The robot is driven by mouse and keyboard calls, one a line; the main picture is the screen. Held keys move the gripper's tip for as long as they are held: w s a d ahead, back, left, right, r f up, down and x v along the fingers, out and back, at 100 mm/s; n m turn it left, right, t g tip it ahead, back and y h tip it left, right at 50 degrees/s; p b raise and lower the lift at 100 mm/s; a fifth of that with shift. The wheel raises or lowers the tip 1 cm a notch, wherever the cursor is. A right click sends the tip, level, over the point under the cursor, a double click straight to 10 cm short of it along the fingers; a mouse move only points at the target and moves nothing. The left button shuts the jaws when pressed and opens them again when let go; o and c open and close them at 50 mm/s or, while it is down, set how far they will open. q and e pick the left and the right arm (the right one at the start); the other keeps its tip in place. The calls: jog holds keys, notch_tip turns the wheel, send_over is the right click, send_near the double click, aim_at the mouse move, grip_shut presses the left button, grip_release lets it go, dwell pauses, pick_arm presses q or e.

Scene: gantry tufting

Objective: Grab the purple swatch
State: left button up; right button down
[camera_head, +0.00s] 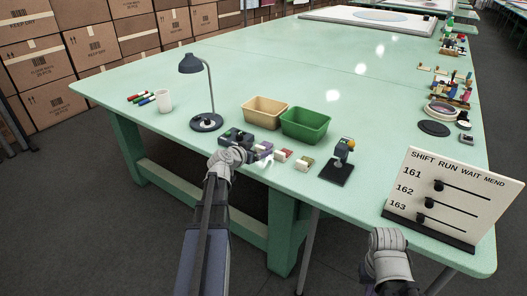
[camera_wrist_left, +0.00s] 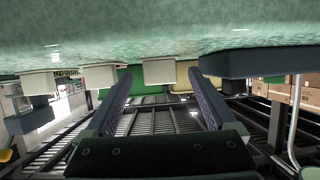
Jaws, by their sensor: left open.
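The purple swatch (camera_head: 264,149) lies near the front edge of the pale green table, left of a red swatch (camera_head: 282,155) and a cream one (camera_head: 304,164). My left gripper (camera_head: 262,158) is at the table edge just in front of the purple swatch and partly covers it. In the left wrist view, which is upside down, the left gripper (camera_wrist_left: 159,76) is open, and a pale-sided block (camera_wrist_left: 158,70) shows between its fingertips. This block seems to be the purple swatch, but its top colour is hidden. My right gripper (camera_head: 388,240) is low at the front right; its jaws cannot be made out.
A dark box (camera_head: 235,138) stands just left of the swatches. A tan bin (camera_head: 265,111) and a green bin (camera_head: 305,124) are behind. A lamp (camera_head: 206,121) stands at left, a joystick (camera_head: 341,160) and slider board (camera_head: 452,195) at right. The table's middle is clear.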

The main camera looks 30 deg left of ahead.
aim_at(260, 147)
pick_arm(q)
jog(key=shift+x, duration=1.05)
jog(key=shift+s, duration=0.1)
jog(key=c, duration=1.4)
jog(key=shift+r, duration=0.1)
notch_tip(260, 147, up, 10)
jog(key=p, duration=0.9)
jog(key=shift+p, duration=0.4)
